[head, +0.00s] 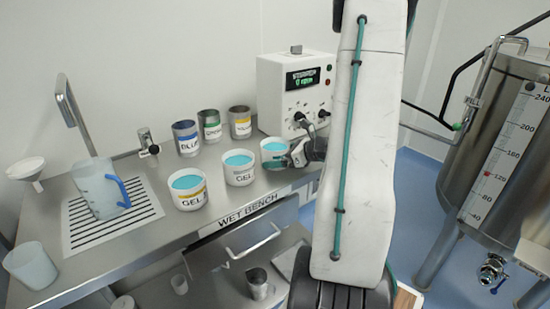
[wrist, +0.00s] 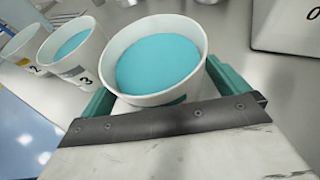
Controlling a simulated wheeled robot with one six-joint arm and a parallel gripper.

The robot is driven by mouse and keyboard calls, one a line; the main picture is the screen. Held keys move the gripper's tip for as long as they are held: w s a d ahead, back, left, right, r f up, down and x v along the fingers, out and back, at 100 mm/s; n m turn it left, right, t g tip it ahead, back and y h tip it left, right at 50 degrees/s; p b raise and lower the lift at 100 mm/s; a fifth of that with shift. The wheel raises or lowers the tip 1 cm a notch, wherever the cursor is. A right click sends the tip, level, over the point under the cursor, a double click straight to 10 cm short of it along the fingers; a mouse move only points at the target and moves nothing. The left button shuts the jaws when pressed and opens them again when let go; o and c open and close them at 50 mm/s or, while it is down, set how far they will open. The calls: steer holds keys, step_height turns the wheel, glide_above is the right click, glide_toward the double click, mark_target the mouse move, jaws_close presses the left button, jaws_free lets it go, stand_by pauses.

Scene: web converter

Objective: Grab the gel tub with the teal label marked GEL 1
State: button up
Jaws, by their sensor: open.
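A white gel tub of teal gel (head: 273,148) stands at the right end of a row of tubs on the bench. It fills the middle of the wrist view (wrist: 155,62). A sliver of teal label shows low on its side there; its number is hidden. My gripper (head: 298,153) is at the tub's right side in the head view. In the wrist view my open gripper (wrist: 162,90) has a teal finger on each side of the tub. I cannot tell whether the fingers touch it.
Tubs marked 3 (wrist: 75,47) and 2 (wrist: 22,44) stand to the left. Metal cups, one with a blue label (head: 186,138), stand behind. A white control box (head: 290,85) stands at the back right. A jug (head: 98,187) sits on the drain grid.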

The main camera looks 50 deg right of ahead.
steer(key=shift+w+f, duration=0.2)
steer(key=shift+w, duration=0.2)
steer(key=c, duration=1.1)
steer(key=shift+r, duration=0.15)
steer(key=shift+c, duration=0.2)
